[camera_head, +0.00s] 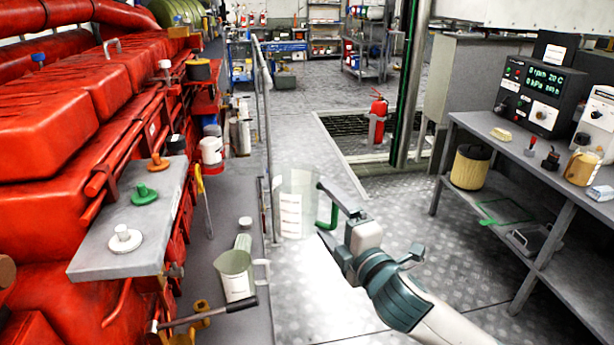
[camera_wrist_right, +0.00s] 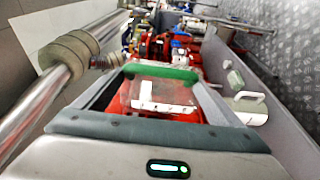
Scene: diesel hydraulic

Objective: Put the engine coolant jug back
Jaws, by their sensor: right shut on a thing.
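The engine coolant jug (camera_head: 296,205) looks clear and translucent, with white labels and a green handle. My right gripper (camera_head: 327,212) is shut on the green handle, and the jug hangs upright left of it, in front of the railing. A green outline (camera_head: 508,209) is marked on the lower shelf (camera_head: 480,207) of the bench at right. My left gripper is out of view.
A tan filter (camera_head: 470,167) and a grey tray (camera_head: 530,238) sit on the lower shelf beside the outline. The red engine (camera_head: 60,130) fills the left. A grey-green measuring jug (camera_head: 234,273) stands on the grey walkway. A metal railing (camera_head: 265,110) runs behind the held jug. Floor between walkway and bench is clear.

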